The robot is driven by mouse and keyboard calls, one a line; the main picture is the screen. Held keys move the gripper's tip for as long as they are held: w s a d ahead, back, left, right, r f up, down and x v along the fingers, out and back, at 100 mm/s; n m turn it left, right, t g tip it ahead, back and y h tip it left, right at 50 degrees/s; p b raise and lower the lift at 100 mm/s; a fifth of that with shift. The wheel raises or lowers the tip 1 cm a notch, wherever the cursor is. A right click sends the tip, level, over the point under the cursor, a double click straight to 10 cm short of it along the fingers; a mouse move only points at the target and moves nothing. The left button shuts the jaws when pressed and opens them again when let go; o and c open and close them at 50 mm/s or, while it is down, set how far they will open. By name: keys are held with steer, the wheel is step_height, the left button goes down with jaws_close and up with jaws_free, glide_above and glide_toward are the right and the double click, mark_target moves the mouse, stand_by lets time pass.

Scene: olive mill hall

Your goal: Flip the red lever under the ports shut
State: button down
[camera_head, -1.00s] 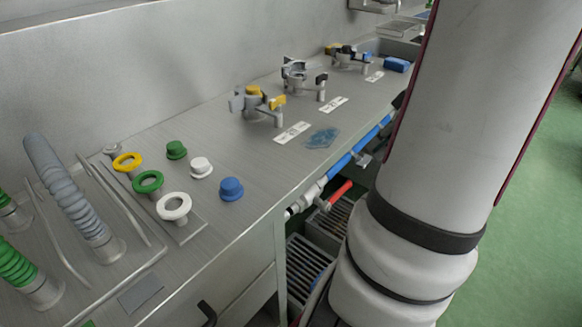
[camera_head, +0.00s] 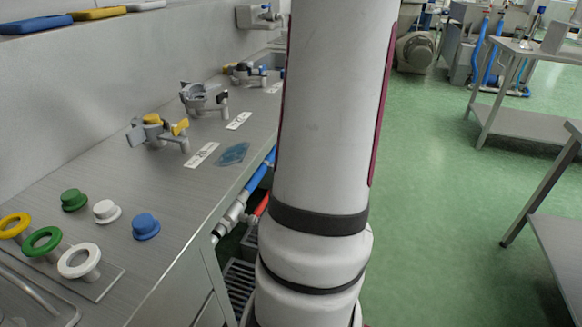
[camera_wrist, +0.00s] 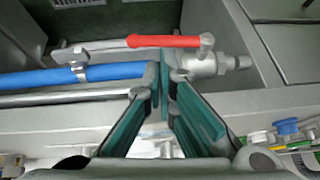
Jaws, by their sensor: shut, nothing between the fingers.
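The red lever (camera_wrist: 165,41) belongs to a metal valve (camera_wrist: 203,66) on the pipe along the counter's front. In the wrist view its pivot is at the right and its handle points left, roughly parallel to the blue hose (camera_wrist: 112,72). In the head view the lever (camera_head: 262,205) shows only in part, beside my arm. My gripper (camera_wrist: 164,92) is shut and empty, its teal fingertips near the valve and just below the lever in the picture. I cannot tell whether they touch the valve. The lever handle appears clear of the fingers.
The steel counter (camera_head: 190,215) carries grey clamp fittings (camera_head: 158,132), coloured plugs (camera_head: 146,226) and rings (camera_head: 79,260). A floor grate (camera_head: 238,284) lies below the pipe. Green floor (camera_head: 440,210) is open to the right, with steel tables (camera_head: 522,122) beyond.

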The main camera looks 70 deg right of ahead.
steer(key=b+x, duration=0.1)
steer(key=x, duration=0.7)
steer(key=shift+f+b, duration=0.3)
steer(key=shift+b, duration=0.05)
steer(key=shift+w+f, duration=0.1)
steer(key=shift+f+y, duration=0.15)
steer(key=shift+y, duration=0.25)
steer(key=shift+d+f, duration=0.1)
steer(key=shift+f, duration=0.1)
steer(key=a+f+m+y+p, duration=0.1)
steer(key=a+f+m+y, duration=0.3)
steer(key=f+y, duration=0.5)
steer(key=shift+a+t+y, duration=0.3)
steer(key=shift+t+y, duration=0.1)
steer(key=shift+y, duration=1.2)
steer(key=shift+f, duration=0.2)
steer(key=shift+d, duration=0.1)
